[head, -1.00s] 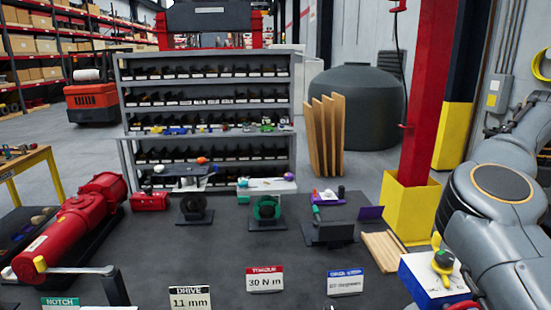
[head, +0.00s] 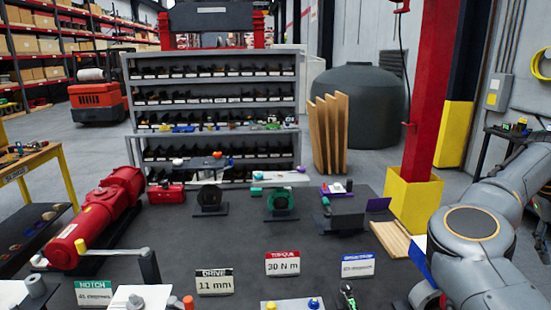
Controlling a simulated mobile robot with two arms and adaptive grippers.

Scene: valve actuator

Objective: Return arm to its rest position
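My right arm (head: 475,235) comes in from the right edge. It bends at a grey joint with a dark round cap and runs down towards the bottom right corner. Its gripper is out of frame, so its state and any load are hidden. My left arm and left gripper do not show. The red valve actuator (head: 100,218) lies on the dark table at the left. A grey lever (head: 120,254) with a pale yellow knob stands in front of it.
Placards for notch (head: 94,293), drive (head: 214,282), torque (head: 282,263) and a blue one (head: 357,264) stand along the front. A red post with a yellow base (head: 413,200) rises beside my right arm. A blue-sided item (head: 418,258) is partly hidden by that arm. The table's middle is mostly clear.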

